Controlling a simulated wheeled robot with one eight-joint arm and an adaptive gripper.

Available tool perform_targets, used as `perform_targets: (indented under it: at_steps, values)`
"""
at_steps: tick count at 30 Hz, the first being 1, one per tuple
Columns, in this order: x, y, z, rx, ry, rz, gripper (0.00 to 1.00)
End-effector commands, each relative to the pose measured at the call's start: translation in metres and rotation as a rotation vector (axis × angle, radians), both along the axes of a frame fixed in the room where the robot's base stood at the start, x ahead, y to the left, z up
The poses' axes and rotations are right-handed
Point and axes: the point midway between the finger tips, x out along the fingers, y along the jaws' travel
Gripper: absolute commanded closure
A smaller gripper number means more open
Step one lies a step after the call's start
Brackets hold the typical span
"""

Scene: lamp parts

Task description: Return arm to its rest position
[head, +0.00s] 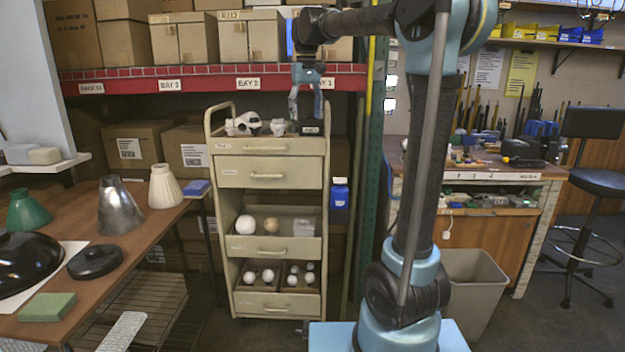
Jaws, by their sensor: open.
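My gripper (306,108) points downward above the right side of the cart's top. Its two fingers are spread apart with nothing visible between them. The cart (270,171) is beige and has open lower drawers. A white and dark object (248,122) lies on the left of the cart's top. Small dark items sit on the top close below my gripper; whether the fingertips touch them I cannot tell. My arm rises on the right of the view and reaches left at the top.
A brown table (136,232) on the left bears lamp shades, including a metal one (119,205) and a cream one (164,187). White balls (245,224) lie in the cart's drawers. A red-edged shelf (205,77) stands behind my gripper. A grey bin (472,285) and workbench (490,175) are right.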

Motion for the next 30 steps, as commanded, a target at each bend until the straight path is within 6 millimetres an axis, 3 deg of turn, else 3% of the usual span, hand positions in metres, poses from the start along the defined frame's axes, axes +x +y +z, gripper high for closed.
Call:
perform_targets:
  at_steps: [11,17,30]
  values:
    - [-0.031,-0.026,-0.019,0.007,-0.019,-0.023,0.42]
    - [-0.056,-0.052,-0.036,0.011,-0.034,-0.051,0.42]
    - [-0.152,-0.134,-0.121,0.025,-0.093,-0.156,0.42]
